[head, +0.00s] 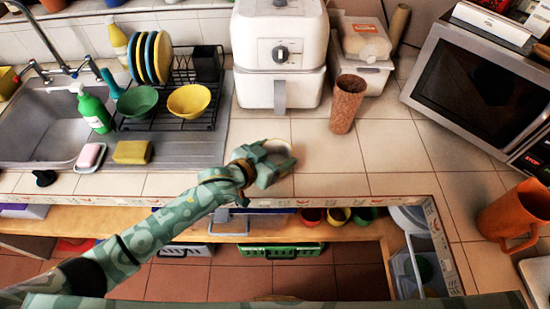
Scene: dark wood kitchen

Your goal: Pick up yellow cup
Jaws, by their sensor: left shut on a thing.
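My left gripper (275,163) reaches over the counter's front edge, below the white appliance. It is shut on a pale, cream-coloured round thing (279,152), which looks like a cup. The gripper hides much of it, and I cannot tell whether it touches the counter. My right gripper is not in view.
A white air fryer (280,50) stands behind the gripper, with a brown tumbler (347,104) to its right. A dish rack (172,120) with a yellow bowl (189,100) is at left. An orange mug (515,213) stands far right. Counter tiles around the gripper are clear.

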